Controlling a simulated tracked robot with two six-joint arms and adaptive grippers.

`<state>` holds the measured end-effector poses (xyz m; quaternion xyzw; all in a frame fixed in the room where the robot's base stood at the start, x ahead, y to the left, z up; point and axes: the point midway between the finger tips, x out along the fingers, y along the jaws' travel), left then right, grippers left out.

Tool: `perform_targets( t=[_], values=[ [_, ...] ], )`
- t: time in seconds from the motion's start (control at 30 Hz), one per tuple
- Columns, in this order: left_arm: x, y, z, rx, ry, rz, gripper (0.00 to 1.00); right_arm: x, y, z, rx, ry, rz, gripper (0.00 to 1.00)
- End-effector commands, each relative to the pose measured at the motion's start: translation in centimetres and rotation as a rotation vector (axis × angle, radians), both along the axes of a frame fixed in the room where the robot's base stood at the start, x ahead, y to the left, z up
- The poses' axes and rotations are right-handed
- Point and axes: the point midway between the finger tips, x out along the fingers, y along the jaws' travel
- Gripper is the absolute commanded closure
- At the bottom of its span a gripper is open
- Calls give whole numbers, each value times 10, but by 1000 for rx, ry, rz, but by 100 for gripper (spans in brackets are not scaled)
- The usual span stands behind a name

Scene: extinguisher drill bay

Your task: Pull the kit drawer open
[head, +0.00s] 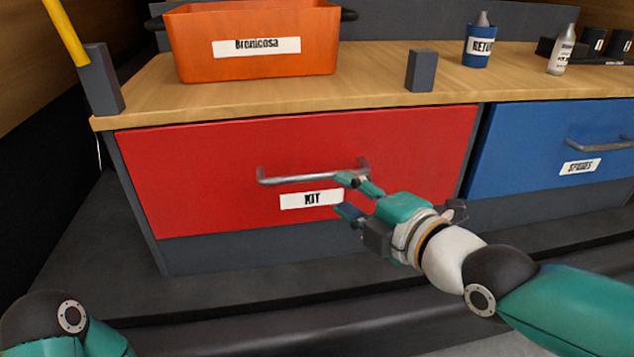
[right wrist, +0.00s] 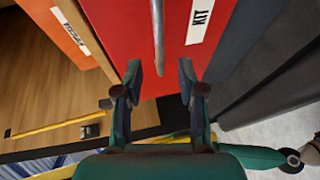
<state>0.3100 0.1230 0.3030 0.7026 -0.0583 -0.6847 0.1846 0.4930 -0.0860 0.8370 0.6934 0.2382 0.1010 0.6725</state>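The kit drawer (head: 210,175) is a red front under the wooden counter, with a grey bar handle (head: 300,179) and a white KIT label (head: 311,198). Its front looks flush with the cabinet. My right gripper (head: 347,196) is open at the right part of the handle, one finger near the bar and the other lower. In the right wrist view, the handle (right wrist: 158,45) lines up with the gap between the open fingers (right wrist: 160,72) against the red drawer (right wrist: 120,30). I cannot tell whether they touch the bar. My left gripper is out of view.
An orange bin (head: 250,65) stands on the counter (head: 360,85), with a grey block (head: 420,71) and a blue RETURN cup (head: 477,50) to its right. A blue SPARES drawer (head: 530,150) adjoins on the right. The floor before the drawers looks clear.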

Motion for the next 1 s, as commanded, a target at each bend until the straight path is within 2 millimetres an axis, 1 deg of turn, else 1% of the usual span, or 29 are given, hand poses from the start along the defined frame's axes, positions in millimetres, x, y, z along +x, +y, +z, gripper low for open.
perform_targets(
  t=[0.03, 0.2, 0.4, 0.6, 0.87, 0.97, 1.0],
  values=[
    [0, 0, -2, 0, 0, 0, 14, 11, 7, -4, 0, 3, 1, 61],
    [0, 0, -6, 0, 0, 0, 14, 42, 23, -11, -1, 3, 0, 61],
    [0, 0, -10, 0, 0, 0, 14, 66, 36, -15, 0, 1, 0, 61],
    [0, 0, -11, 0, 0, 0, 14, 76, 41, -16, -1, 0, 0, 61],
    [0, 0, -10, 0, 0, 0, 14, 77, 41, -16, 0, -1, 0, 61],
    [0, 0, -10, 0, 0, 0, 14, 77, 41, -16, 0, 0, 0, 76],
    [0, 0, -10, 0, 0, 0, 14, 77, 41, -16, 0, 0, 0, 82]
  ],
)
